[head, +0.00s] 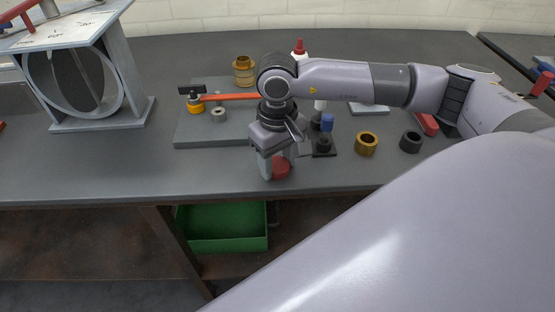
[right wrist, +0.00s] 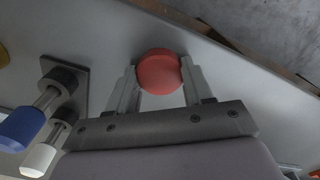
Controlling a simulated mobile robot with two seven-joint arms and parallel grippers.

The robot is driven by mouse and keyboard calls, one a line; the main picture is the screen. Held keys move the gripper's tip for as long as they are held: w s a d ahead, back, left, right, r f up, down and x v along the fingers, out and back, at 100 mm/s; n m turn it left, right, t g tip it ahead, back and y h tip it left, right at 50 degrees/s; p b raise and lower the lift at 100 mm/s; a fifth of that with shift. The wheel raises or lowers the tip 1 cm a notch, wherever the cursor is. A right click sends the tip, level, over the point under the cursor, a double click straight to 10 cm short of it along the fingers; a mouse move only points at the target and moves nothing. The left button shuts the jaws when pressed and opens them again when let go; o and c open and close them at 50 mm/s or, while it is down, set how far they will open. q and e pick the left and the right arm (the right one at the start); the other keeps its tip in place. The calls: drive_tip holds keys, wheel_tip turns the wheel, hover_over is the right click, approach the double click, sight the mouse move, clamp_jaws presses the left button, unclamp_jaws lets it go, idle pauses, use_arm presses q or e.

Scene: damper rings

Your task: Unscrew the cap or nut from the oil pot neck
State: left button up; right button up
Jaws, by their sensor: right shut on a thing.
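My right gripper (head: 279,173) points down near the front edge of the bench and is shut on a red round cap-like piece (head: 281,168). In the right wrist view, the red piece (right wrist: 160,72) sits between the two fingertips (right wrist: 160,80), with a finger on each side. It is at or just above the bench top; I cannot tell which. No pot neck shows under it. A brass stepped fitting (head: 243,71) stands at the back. A white bottle with a red tip (head: 300,47) is partly hidden behind my right arm. My left gripper is not in view.
A grey plate (head: 205,130) carries a grey ring (head: 218,114) and an orange-handled tool (head: 230,97). A brass ring (head: 366,143) and black ring (head: 411,142) lie right. A blue-topped post (head: 327,122) stands near the gripper. A large ring stand (head: 100,125) is left; a green bin (head: 222,245) is below.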

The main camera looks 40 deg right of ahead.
drive_tip(key=shift+f, duration=0.1)
drive_tip(key=o, duration=1.2)
drive_tip(key=shift+o, duration=0.2)
wheel_tip(320, 180, up, 7)
drive_tip(key=shift+r, duration=0.2)
clamp_jaws()
idle(1.1)
